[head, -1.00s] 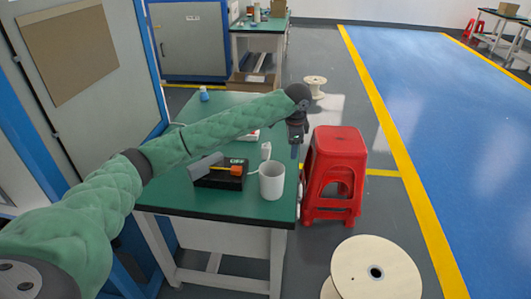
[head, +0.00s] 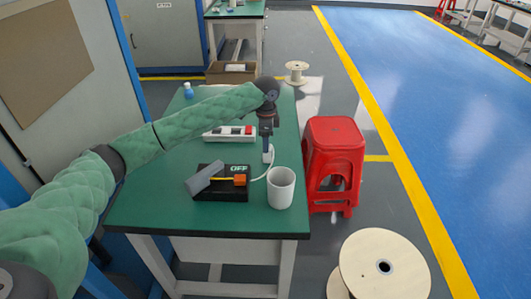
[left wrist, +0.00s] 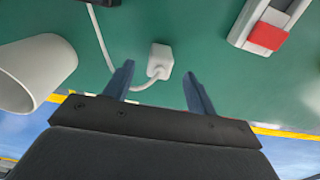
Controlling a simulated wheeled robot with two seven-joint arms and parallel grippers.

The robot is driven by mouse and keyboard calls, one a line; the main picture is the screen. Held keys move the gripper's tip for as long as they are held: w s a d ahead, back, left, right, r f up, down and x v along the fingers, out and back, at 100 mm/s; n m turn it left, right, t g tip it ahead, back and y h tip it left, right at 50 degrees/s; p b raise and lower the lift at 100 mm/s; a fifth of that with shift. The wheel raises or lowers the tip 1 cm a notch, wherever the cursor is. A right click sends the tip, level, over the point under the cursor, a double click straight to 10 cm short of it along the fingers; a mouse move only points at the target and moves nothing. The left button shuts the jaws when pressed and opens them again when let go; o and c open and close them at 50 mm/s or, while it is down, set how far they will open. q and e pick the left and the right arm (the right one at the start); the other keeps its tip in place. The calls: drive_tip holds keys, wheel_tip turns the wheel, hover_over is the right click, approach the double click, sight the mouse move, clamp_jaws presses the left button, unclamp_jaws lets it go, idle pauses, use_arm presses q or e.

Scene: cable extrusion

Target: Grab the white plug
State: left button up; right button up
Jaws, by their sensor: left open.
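The white plug (left wrist: 160,60) lies on the green table, with its white cable (left wrist: 103,45) curving away from it in the left wrist view. In the head view the plug (head: 268,154) shows just below my left gripper (head: 266,148), partly hidden by it. In the left wrist view my left gripper (left wrist: 157,85) is open and empty. Its two blue-grey fingers point toward the plug, one on each side, and the plug appears beyond the fingertips. My right gripper is not in view.
A white cup (head: 281,188) stands near the table's (head: 150,195) front right corner. A black switch box (head: 222,194) marked OFF is left of it. A white power strip (head: 225,135) with a red part lies behind. A red stool (head: 334,160) stands right of the table.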

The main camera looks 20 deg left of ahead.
sight(267, 158)
use_arm(q)
drive_tip(key=shift+f, duration=0.6)
drive_tip(key=f, duration=0.1)
drive_tip(key=f+p, duration=0.1)
drive_tip(key=f, duration=0.2)
drive_tip(key=shift+d, duration=0.25)
drive_tip(key=shift+w+f, duration=0.1)
drive_tip(key=shift+f, duration=0.15)
drive_tip(key=c, duration=1.1)
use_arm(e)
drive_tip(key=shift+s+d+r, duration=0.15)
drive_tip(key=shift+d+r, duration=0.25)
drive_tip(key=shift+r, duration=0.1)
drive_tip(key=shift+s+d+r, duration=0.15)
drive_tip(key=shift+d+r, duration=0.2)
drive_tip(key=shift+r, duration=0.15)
